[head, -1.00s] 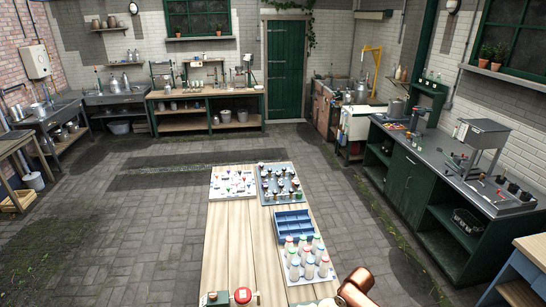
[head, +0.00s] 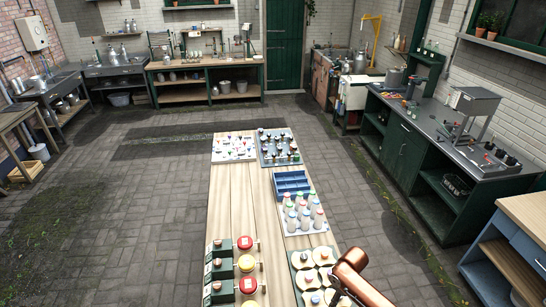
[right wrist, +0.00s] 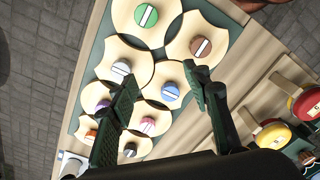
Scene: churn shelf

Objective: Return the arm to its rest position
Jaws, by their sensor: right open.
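My right arm comes in at the bottom right of the head view, over the near right edge of the wooden table (head: 232,205). My right gripper (right wrist: 163,85) is open in the right wrist view, with nothing between its fingers. Under the fingers is a green board (head: 295,264) of pale scalloped wooden plates, each with a coloured, white-striped knob; a green knob (right wrist: 146,15) and a brown knob (right wrist: 200,47) lie past the fingertips. I cannot tell how high the fingers are above the board. My left gripper is not in view.
Red and yellow round knobs on green boxes (head: 223,268) stand left of the board. Behind it are a tray of bottles (head: 303,214), a blue crate (head: 291,184), a white board (head: 234,147) and a grey board (head: 278,147). Floor is clear left of the table.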

